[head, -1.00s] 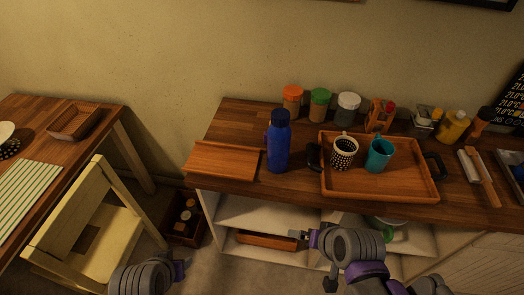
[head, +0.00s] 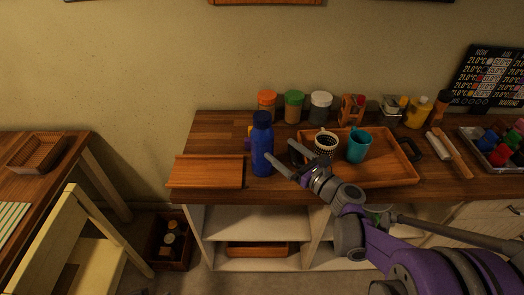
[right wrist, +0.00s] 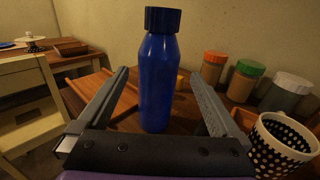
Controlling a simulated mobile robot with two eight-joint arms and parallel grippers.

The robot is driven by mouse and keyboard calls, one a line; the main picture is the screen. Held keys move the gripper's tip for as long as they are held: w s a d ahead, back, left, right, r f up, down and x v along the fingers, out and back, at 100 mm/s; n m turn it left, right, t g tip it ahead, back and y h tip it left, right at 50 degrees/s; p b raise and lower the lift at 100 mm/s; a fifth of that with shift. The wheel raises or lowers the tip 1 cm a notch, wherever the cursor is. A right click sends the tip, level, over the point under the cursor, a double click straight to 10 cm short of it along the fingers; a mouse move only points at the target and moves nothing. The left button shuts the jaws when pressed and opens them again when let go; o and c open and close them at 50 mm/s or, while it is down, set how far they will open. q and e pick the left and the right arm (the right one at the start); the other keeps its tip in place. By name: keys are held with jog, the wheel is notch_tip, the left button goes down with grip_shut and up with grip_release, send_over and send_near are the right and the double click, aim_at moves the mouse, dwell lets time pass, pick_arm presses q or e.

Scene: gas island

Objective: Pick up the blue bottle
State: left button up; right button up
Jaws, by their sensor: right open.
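The blue bottle (head: 262,150) stands upright on the wooden counter, its dark blue cap on top. My right gripper (head: 281,150) is open and reaches in from the right, its fingertips close to the bottle's right side in the head view. In the right wrist view the bottle (right wrist: 160,85) shows upright between the two spread fingers, with a gap to each side. I cannot tell whether the fingertips touch it. My left gripper does not show; only a sliver of my left arm is at the bottom edge.
A wooden board (head: 207,172) lies left of the bottle. A wooden tray (head: 385,172) to the right holds a dotted mug (head: 326,146) and a teal cup (head: 358,147). Jars with orange (head: 267,98) and green (head: 294,98) lids stand behind. A small yellow and purple thing is partly hidden behind the bottle.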

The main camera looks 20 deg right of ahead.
aim_at(270, 141)
jog(key=x, duration=0.4)
jog(key=shift+w+a, duration=0.2)
jog(key=shift+w, duration=0.1)
jog(key=p+x, duration=0.1)
jog(key=x, duration=0.4)
grip_shut()
